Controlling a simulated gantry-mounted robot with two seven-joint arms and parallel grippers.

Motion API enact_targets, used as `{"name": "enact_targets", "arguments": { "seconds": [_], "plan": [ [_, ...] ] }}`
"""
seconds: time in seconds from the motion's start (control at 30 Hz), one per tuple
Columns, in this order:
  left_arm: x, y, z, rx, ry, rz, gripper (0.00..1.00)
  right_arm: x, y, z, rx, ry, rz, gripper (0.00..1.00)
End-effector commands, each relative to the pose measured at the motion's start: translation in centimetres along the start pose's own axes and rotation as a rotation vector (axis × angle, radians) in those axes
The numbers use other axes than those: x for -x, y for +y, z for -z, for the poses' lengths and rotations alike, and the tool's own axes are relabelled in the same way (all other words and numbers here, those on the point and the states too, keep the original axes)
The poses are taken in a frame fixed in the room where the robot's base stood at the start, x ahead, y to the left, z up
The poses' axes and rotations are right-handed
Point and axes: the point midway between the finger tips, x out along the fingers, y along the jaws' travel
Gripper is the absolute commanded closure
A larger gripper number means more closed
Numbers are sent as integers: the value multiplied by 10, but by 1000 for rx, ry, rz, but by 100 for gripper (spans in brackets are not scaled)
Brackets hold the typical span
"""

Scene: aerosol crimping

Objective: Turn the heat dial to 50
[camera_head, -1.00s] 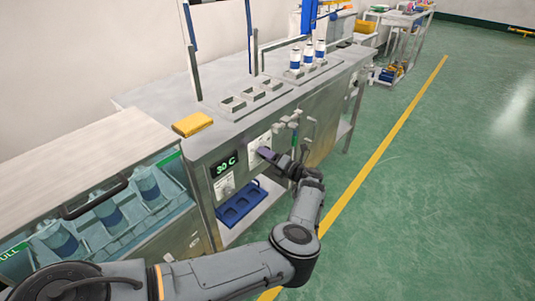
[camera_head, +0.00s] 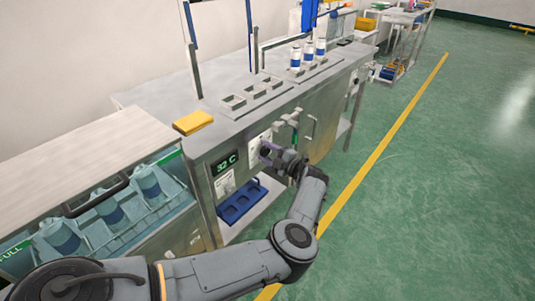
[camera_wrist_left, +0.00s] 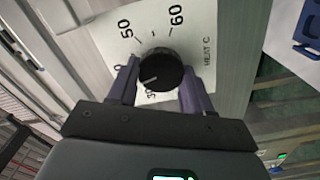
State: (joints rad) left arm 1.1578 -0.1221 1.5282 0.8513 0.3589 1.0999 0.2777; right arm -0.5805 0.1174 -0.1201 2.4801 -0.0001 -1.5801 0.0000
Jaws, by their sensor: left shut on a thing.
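The heat dial is a round black knob (camera_wrist_left: 160,72) on a white plate marked HEAT C (camera_wrist_left: 195,30). My left gripper (camera_wrist_left: 160,78) is shut on the knob, with one purple finger on each side of it. The knob's white mark points to the lower left. The 50 and 60 marks show beyond the knob; lower marks are partly hidden by the fingers. In the head view my left gripper (camera_head: 270,152) is at the bench's front panel. The green display (camera_head: 224,163) there is lit, its digits hard to read, followed by C. My right gripper is not in view.
A blue holder (camera_head: 241,202) sits on the shelf below the panel. A yellow block (camera_head: 193,122) lies on the bench top (camera_head: 165,100). Taps and handles (camera_head: 291,122) stick out just right of the dial. The green floor in front is clear.

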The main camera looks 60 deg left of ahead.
Motion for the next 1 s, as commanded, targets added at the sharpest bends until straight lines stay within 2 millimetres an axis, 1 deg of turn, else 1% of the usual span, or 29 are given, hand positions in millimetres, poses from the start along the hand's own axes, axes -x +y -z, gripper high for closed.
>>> {"name": "enact_targets", "arguments": {
  "seconds": [1.0],
  "plan": [
    [0, 2, -3, -959, -1, 0, 81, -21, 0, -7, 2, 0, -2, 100]
  ]
}}
